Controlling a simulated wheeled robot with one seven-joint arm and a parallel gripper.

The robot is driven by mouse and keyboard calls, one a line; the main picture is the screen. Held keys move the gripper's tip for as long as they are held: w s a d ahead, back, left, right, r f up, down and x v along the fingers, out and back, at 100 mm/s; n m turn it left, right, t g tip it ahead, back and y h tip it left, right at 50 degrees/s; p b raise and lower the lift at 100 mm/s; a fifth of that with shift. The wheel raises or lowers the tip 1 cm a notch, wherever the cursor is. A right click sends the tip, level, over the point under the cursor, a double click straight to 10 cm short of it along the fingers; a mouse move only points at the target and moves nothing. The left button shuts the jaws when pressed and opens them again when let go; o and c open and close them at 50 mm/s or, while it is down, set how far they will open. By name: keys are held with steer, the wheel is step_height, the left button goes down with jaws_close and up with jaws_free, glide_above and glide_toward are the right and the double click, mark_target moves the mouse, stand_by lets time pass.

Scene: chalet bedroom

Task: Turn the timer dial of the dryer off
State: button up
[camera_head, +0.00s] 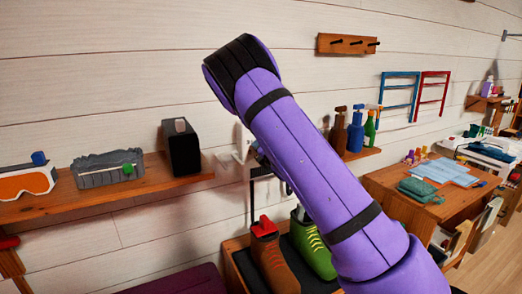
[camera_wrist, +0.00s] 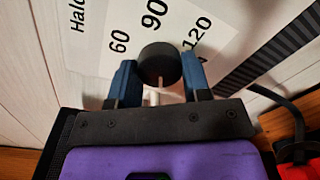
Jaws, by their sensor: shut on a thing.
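The timer dial (camera_wrist: 159,62) is a round black knob on a white panel (camera_wrist: 190,22) of the dryer, in the wrist view. The panel is printed with 60, 90 and 120 and part of a word starting "Halo". My gripper (camera_wrist: 160,75) has its two blue fingers on either side of the dial and is shut on it. A pale mark shows at the dial's lower edge; I cannot tell which setting it points to. In the head view my purple arm hides the dial and gripper, and only a bit of white casing (camera_head: 241,139) shows beside it.
A brown boot (camera_head: 270,258) and a green boot (camera_head: 314,245) stand below my arm. A wall shelf (camera_head: 95,197) at left holds goggles and a black box (camera_head: 181,147). Bottles (camera_head: 355,130) stand on another shelf; a wooden desk (camera_head: 398,187) is at right.

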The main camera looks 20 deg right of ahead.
steer(key=shift+f+n, duration=0.1)
steer(key=shift+n, duration=0.2)
stand_by(0.4)
steer(key=o, duration=0.9)
steer(key=s, duration=1)
steer(key=shift+s+d+r, duration=0.1)
steer(key=shift+s+r, duration=0.15)
steer(key=shift+s, duration=0.15)
